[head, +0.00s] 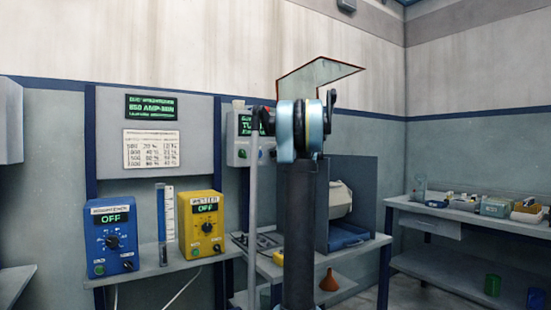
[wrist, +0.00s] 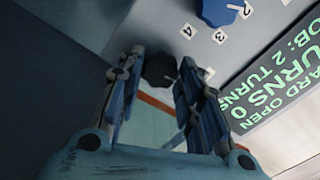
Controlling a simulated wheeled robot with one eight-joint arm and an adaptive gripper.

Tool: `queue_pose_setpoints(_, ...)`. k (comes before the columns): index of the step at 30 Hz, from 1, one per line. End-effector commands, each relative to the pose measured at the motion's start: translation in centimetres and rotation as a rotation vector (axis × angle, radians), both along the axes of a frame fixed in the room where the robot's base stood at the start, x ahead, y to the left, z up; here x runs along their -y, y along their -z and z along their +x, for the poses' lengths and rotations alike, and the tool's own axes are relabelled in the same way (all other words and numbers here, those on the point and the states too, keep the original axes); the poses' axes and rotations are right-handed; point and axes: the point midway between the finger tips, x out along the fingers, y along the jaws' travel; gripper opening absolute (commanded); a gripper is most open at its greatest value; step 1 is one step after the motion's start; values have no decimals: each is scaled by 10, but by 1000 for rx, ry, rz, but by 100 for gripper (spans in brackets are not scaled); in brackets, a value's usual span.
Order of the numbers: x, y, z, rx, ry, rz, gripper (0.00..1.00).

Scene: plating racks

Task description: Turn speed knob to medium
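In the wrist view my gripper (wrist: 162,66) has its two fingers spread apart, with a black knob-like piece (wrist: 160,69) showing between the fingertips. I cannot tell whether the fingers touch it. A blue knob (wrist: 219,12) with a white pointer and number labels around it sits on the grey panel (wrist: 205,45) beyond the fingertips. A green-lettered display (wrist: 280,85) beside it reads upside down, with "KNOB: 2" and "TURNS 0".
A blue box (head: 112,238) and a yellow box (head: 201,224), both reading OFF, each have a dial and stand on the left bench. An orange funnel (head: 329,280) is on a low shelf. A side bench (head: 470,213) with containers stands at the right.

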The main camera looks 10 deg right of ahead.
Motion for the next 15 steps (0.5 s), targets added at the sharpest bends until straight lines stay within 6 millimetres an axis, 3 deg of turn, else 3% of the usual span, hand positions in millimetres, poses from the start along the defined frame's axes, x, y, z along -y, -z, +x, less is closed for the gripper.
queue_pose_setpoints(15,2,2,0,-53,3,156,9)
